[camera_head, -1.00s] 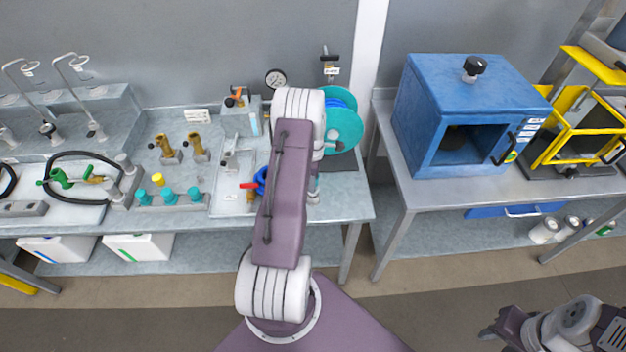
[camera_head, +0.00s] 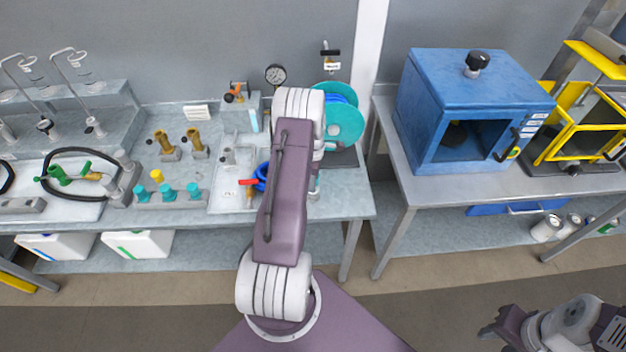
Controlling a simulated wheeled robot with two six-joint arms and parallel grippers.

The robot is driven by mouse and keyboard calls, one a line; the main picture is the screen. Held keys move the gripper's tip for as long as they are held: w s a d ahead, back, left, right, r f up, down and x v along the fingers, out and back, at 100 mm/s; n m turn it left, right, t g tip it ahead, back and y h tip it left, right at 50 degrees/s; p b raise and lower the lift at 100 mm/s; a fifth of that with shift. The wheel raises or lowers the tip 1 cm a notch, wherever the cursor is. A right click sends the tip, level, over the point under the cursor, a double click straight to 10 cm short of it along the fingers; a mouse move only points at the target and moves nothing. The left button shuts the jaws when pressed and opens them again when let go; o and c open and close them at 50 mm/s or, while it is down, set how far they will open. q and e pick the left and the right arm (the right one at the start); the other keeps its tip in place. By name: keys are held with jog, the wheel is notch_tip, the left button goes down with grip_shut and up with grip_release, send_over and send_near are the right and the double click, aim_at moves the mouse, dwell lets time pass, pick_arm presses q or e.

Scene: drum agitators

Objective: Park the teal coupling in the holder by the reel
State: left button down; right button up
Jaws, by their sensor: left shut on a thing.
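My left arm rises through the middle and its forearm covers much of the bench behind it. My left gripper (camera_head: 314,188) shows only as a narrow strip at the right of the forearm, over the bench's right part. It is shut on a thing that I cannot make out. The teal reel (camera_head: 345,123) stands just behind and right of it, on a dark base. I cannot make out the holder by the reel. Several small teal pieces (camera_head: 168,193) stand in a grey rack left of the arm; I cannot tell whether one is the coupling. My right gripper (camera_head: 493,330) is at lower right, its jaws unclear.
Brass fittings (camera_head: 198,146) and a pressure gauge (camera_head: 275,75) are further back. A blue box oven (camera_head: 470,110) stands on a separate table to the right, across a gap.

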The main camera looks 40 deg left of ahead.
pick_arm(q)
jog(key=shift+f, duration=0.2)
jog(key=c, duration=0.8)
grip_release()
jog(key=shift+c, duration=0.4)
notch_tip(320, 180, up, 10)
jog(key=p, duration=0.7)
jog(key=shift+r, duration=0.1)
